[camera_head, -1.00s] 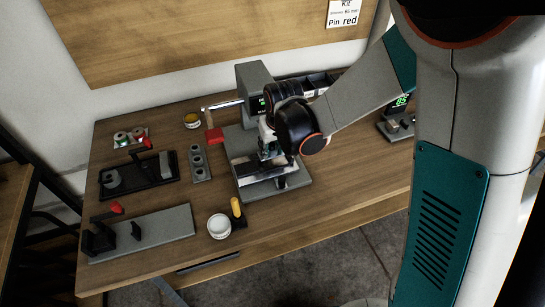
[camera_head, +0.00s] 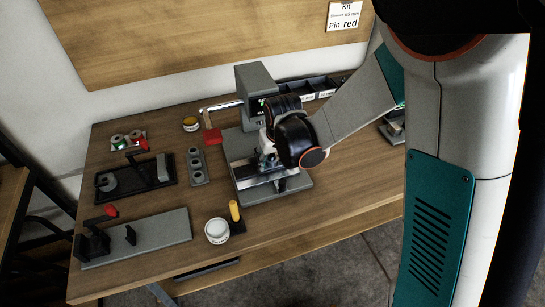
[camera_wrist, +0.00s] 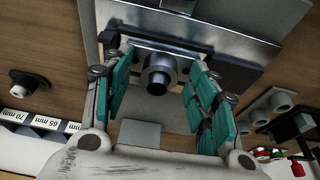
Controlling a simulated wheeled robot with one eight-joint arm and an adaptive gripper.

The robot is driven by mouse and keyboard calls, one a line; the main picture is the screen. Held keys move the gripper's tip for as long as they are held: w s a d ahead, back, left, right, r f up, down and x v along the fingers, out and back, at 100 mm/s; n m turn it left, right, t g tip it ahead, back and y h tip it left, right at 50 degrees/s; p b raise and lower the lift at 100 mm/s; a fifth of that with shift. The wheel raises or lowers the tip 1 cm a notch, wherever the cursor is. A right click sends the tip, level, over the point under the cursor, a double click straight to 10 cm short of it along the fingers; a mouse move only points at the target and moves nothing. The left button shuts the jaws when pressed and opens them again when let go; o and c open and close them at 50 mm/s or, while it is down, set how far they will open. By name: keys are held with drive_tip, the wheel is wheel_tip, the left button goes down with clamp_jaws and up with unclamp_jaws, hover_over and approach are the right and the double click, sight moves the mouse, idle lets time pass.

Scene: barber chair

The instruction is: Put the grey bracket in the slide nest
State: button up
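My gripper (camera_wrist: 162,68) is low over the press slide, with its teal finger pads spread. In the head view my gripper (camera_head: 267,155) is partly hidden by my wrist. A dark grey part with a round metallic boss (camera_wrist: 157,75) lies between the fingertips. I cannot tell whether it is the grey bracket or part of the press. No clear grip on it shows. The bright metal slide (camera_wrist: 215,45) runs across the top of the wrist view, and also shows in the head view (camera_head: 262,190). The nest itself is not clearly seen.
The press head (camera_head: 255,82) stands close behind my wrist. A three-hole block (camera_head: 197,167), black tray (camera_head: 135,183), grey fixture plate (camera_head: 160,235), white jar (camera_head: 217,230) and yellow-handled tool (camera_head: 234,211) stand left and front. Labelled bins (camera_wrist: 45,122) stand behind.

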drive_tip(key=shift+r, duration=0.1)
drive_tip(key=p+v, duration=0.4)
drive_tip(key=v, duration=0.8)
idle(0.5)
